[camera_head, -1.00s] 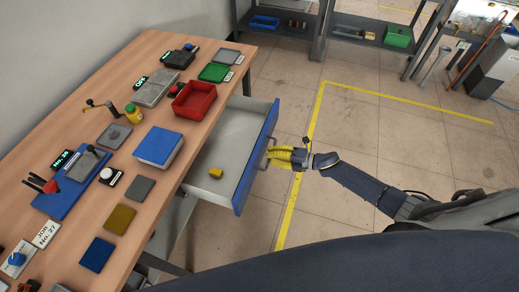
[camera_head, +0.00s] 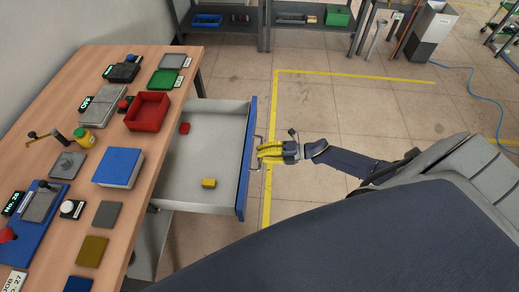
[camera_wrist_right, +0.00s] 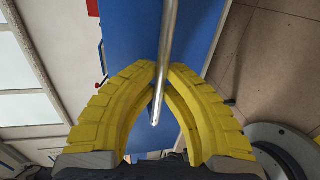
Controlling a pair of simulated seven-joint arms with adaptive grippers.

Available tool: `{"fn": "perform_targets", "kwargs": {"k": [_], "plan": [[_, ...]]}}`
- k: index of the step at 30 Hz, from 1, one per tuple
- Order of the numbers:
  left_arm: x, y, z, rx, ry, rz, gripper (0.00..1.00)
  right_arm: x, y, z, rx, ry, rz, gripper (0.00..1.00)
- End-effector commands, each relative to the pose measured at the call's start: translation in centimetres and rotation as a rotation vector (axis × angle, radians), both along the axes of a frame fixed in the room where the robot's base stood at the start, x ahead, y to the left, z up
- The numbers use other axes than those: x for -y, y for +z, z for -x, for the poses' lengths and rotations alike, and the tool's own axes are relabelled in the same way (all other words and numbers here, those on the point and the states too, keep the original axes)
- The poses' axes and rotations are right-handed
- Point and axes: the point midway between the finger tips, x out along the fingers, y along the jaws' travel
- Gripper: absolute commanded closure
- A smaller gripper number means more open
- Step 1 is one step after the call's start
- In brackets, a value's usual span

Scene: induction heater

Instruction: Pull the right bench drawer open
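The right bench drawer stands pulled out from the bench, with a blue front (camera_head: 246,165) and a grey inside (camera_head: 207,150). A yellow block (camera_head: 208,183) and a small red block (camera_head: 184,128) lie in it. My right gripper (camera_head: 262,152) has yellow fingers at the drawer's metal handle (camera_head: 257,150). In the right wrist view the finger tips (camera_wrist_right: 160,72) close around the handle bar (camera_wrist_right: 168,35), with the blue front behind it. My left gripper is not in either view.
The wooden bench (camera_head: 140,200) carries a red bin (camera_head: 148,111), a blue-lidded box (camera_head: 118,167) and several plates and fixtures. Open tiled floor with yellow tape (camera_head: 350,77) lies to the right. Dark shelves (camera_head: 225,30) stand at the back.

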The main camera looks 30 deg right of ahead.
Motion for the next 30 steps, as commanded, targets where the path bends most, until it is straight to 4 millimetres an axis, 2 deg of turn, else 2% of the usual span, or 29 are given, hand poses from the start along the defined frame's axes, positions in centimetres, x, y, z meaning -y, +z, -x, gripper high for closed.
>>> {"fn": "perform_targets", "kwargs": {"k": [2,3,9,20,30], "plan": [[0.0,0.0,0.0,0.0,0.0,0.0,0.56,0.0,0.0,0.0,-0.001,0.0,0.001,1.0],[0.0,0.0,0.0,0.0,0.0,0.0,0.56,0.0,0.0,0.0,-0.001,0.0,0.001,0.91],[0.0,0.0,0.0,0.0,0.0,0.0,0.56,0.0,0.0,0.0,-0.001,0.0,0.001,0.68],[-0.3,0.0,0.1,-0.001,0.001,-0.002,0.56,0.4,0.0,0.3,-0.001,-0.001,0.002,0.68],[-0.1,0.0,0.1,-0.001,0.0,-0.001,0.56,4.6,1.1,3.2,-0.003,-0.001,0.003,0.68]]}}
